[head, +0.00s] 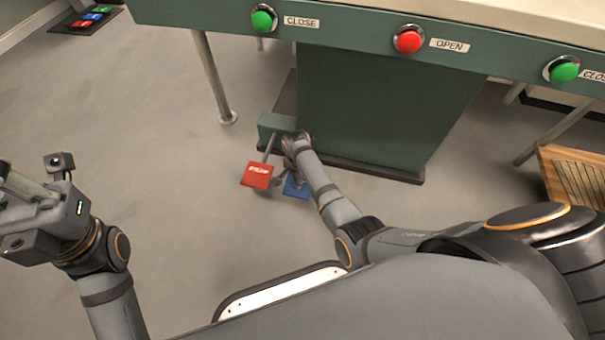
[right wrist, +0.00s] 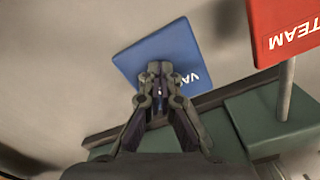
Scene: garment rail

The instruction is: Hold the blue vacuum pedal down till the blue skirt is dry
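The blue vacuum pedal (head: 296,187) is low by the floor, at the foot of the green press, partly hidden by my right arm. In the right wrist view the blue pedal (right wrist: 158,50) lies beyond the fingertips, with part of its white lettering showing. My right gripper (head: 288,162) reaches down to it; in the right wrist view its fingers (right wrist: 160,72) are together, with nothing seen between them. The tips overlap the pedal's near edge; I cannot tell how far it is pressed. My left gripper (head: 22,190) is raised at the left, its fingers unclear. The blue skirt is not in view.
The red steam pedal (head: 257,175) stands just left of the blue one. The green press front (head: 335,45) carries green and red buttons. A metal leg (head: 212,80) stands left of the pedals. A wooden crate (head: 548,172) is at the right.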

